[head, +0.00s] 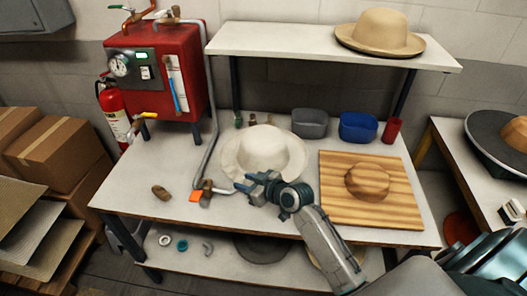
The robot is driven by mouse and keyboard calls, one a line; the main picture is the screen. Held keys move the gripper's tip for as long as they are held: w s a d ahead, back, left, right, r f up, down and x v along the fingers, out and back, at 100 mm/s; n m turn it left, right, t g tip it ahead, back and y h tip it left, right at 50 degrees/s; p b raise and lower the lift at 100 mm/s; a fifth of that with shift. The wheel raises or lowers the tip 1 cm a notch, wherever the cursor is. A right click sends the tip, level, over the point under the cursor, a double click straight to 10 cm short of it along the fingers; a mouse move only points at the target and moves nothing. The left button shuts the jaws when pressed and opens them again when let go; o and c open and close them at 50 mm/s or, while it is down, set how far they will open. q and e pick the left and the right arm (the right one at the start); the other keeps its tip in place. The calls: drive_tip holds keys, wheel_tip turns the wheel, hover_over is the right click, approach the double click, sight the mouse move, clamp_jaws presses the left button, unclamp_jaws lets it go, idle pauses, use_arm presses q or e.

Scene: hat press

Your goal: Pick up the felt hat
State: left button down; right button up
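A cream-white hat (268,146) with a wide wavy brim, seemingly the felt hat, rests crown up on the workbench, left of a wooden hat block board. My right gripper (246,183) is at the front edge of its brim, with the arm reaching in from the lower right. The gripper overlaps the brim in the picture; I cannot tell if it touches or grips it, or whether the fingers are open. A tan hat (380,32) sits on the upper shelf. My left gripper is not in view.
The wooden board (400,205) lies right of the hat. Grey (310,123) and blue (358,127) bins and a red cup (391,130) stand behind. A red machine (165,70) with a grey pipe stands at left. An orange-handled valve (203,194) lies left of my gripper.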

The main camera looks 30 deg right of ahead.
sight(235, 179)
drive_tip(key=x, duration=0.1)
drive_tip(key=p+x, duration=0.1)
drive_tip(key=x, duration=0.1)
drive_tip(key=shift+w+a+r+p, duration=0.15)
drive_tip(key=shift+w+a+p, duration=0.1)
drive_tip(key=shift+a+p, duration=0.05)
drive_tip(key=shift+w+a+f, duration=0.2)
drive_tip(key=shift+w+f, duration=0.05)
drive_tip(key=shift+w, duration=0.1)
drive_tip(key=shift+s+d, duration=0.1)
drive_tip(key=shift+c, duration=1.4)
clamp_jaws()
